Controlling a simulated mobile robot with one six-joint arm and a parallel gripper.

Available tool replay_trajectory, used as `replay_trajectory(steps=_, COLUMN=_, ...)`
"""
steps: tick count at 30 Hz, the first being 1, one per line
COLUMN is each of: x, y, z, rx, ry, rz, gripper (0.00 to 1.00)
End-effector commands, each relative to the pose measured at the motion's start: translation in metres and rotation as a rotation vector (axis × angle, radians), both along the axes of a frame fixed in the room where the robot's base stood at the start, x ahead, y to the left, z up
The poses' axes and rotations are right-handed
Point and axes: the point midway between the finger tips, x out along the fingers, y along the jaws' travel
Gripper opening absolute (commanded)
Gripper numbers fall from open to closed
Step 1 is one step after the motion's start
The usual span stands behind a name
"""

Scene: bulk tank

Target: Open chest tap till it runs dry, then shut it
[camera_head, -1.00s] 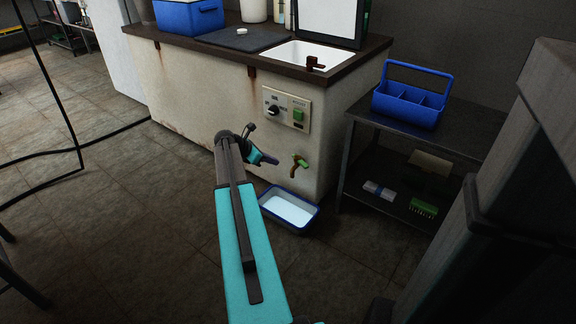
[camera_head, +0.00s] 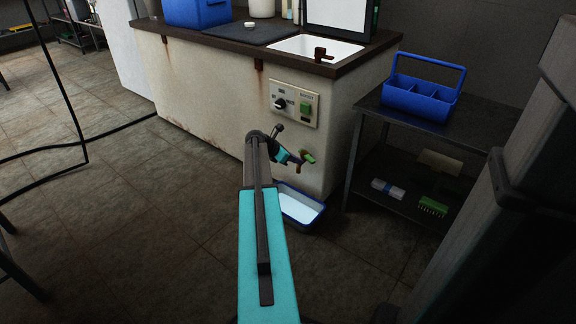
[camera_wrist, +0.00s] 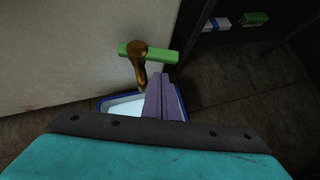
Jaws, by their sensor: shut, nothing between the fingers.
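The chest tap, a brass spout (camera_wrist: 137,65) with a green bar handle (camera_wrist: 165,57), sticks out from the front of the pale chest (camera_head: 215,105). The tap's green handle also shows in the head view (camera_head: 308,157). In the wrist view the handle lies crosswise over the spout. My gripper (camera_wrist: 160,80) is shut and empty, its fingertips just below the handle's right half; I cannot tell whether they touch it. In the head view my gripper (camera_head: 297,159) is close to the tap's left side. A blue-rimmed tray (camera_head: 319,213) with pale contents sits below. I cannot make out a stream.
A control panel (camera_head: 294,104) with a black knob and green switch is above the tap. A dark shelf table (camera_head: 385,130) with a blue caddy (camera_head: 422,95) stands to the right. A white sink (camera_head: 300,45) is set in the countertop. The floor at left is mostly open.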

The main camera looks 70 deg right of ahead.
Motion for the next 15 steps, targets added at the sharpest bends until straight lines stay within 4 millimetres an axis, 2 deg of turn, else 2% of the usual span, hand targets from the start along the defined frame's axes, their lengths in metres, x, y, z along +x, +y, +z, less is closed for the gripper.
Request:
replay_trajectory(steps=6, x=-0.011, y=-0.016, z=-0.002, rx=0.0, ry=-0.001, rz=-0.001, gripper=0.0)
replay_trajectory(steps=15, x=-0.014, y=-0.02, z=0.0, rx=0.0, ry=-0.001, rz=-0.001, gripper=0.0)
